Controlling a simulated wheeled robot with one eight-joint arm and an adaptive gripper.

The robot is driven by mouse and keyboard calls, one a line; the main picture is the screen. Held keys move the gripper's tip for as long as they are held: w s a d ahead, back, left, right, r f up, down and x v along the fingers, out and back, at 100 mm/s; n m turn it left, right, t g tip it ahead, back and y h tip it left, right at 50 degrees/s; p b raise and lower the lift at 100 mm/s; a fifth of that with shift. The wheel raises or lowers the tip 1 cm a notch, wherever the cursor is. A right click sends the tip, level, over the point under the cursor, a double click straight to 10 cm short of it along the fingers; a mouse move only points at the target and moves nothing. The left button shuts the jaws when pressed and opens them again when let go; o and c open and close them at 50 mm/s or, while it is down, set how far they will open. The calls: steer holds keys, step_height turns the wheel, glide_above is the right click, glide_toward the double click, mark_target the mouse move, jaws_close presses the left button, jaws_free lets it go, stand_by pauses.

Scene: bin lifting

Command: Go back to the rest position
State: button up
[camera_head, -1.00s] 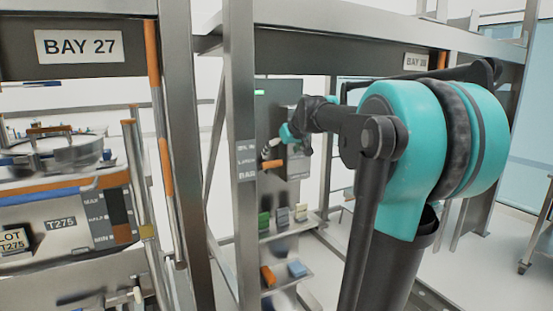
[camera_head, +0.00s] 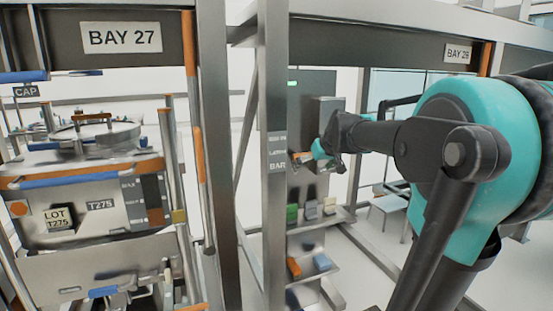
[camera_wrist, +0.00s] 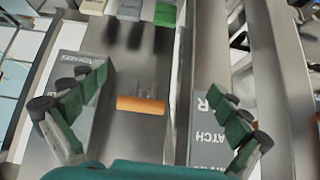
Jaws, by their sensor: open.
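My gripper (camera_wrist: 156,112) is open in the wrist view, its two green-padded fingers spread wide with nothing between them. An orange handle (camera_wrist: 140,105) on a grey panel shows beyond and between the fingers, apart from them as far as I can tell. In the head view my gripper (camera_head: 322,160) is small and partly hidden by my dark wrist, beside the grey panel on the post of the frame. My teal and dark arm fills the right of the head view.
A metal bin (camera_head: 92,205) labelled T275 stands in Bay 27 at left. Metal posts (camera_head: 272,150) separate the bays. Small green and grey blocks (camera_head: 311,209) sit on a shelf, with an orange and a blue one (camera_head: 322,262) below. Open floor lies at lower right.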

steer(key=s+d+f+m+g+h, duration=0.1)
steer(key=s+f+m+g+h, duration=0.1)
steer(key=s+f, duration=2.6)
steer(key=shift+s+d+m+g+h, duration=0.3)
steer(key=shift+m+g, duration=0.2)
steer(key=shift+g, duration=0.3)
steer(key=shift+f, duration=0.1)
